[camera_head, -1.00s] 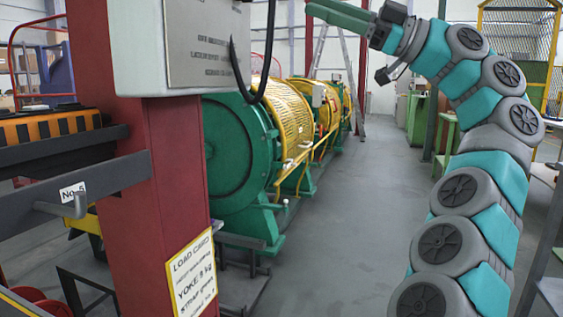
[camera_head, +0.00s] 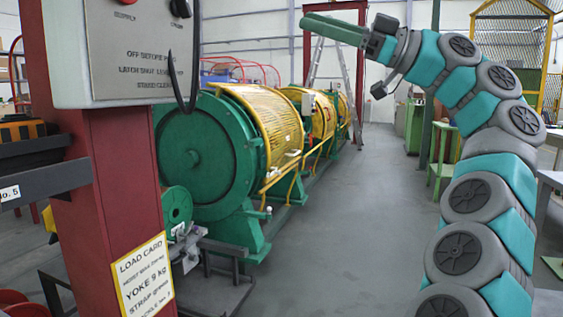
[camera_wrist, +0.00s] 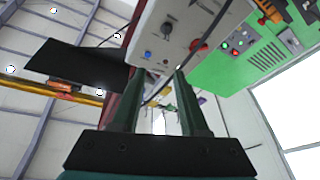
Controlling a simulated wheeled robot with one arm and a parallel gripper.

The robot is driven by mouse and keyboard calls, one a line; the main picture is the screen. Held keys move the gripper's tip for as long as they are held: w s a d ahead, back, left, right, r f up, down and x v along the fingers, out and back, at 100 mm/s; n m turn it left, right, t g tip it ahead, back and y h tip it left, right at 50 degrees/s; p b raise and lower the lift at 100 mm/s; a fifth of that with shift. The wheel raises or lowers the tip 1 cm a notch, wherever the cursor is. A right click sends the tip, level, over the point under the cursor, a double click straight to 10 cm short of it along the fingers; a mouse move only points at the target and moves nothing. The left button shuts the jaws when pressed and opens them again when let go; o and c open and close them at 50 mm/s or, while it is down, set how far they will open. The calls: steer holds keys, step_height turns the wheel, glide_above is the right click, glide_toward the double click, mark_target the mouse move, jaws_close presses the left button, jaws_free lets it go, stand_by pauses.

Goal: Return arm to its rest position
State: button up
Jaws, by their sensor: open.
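My arm rises at the right of the head view, bent over at the top. My gripper (camera_head: 333,28) is at the upper middle of that view, its long green fingers pointing left, high above the aisle. It holds nothing that I can see. In the wrist view the two dark green fingers of my gripper (camera_wrist: 160,100) stand apart with a gap between them, and no object fills the gap. A grey control box (camera_wrist: 190,30) with knobs lies beyond the fingertips.
A red post (camera_head: 105,200) with a grey switch box (camera_head: 125,60) and a load card (camera_head: 144,278) stands close at left. The green and yellow strander (camera_head: 240,135) runs back behind it. A ladder (camera_head: 345,75) stands at the back. The grey aisle floor (camera_head: 340,230) is clear.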

steer(key=s+a+f+m+g+h, duration=0.1)
steer(key=s+a+f+m+h, duration=0.25)
steer(key=a+f+m, duration=0.55)
steer(key=s+a+f+m+h, duration=0.2)
steer(key=s+f+h, duration=0.2)
steer(key=f, duration=0.7)
steer(key=s+a+f+m+h, duration=0.1)
steer(key=s+a+f+h, duration=0.15)
steer(key=f, duration=0.85)
steer(key=s+d+f+m+g+h, duration=0.1)
steer(key=s+d+f+m+h, duration=0.2)
steer(key=f, duration=0.5)
steer(key=s+d+f+m+g+h, duration=0.1)
steer(key=s+d+f+m+h, duration=0.15)
steer(key=s+d+f, duration=0.5)
steer(key=s+d+f+m+g+h, duration=0.1)
steer(key=s+d+f+m+h, duration=0.3)
steer(key=s+d+f, duration=0.7)
step_height(320, 180, down, 4)
steer(key=shift+s+d+f+g+h, duration=0.1)
steer(key=shift+s+d+g+h, duration=0.25)
steer(key=shift+h, duration=0.5)
steer(key=shift+a, duration=0.1)
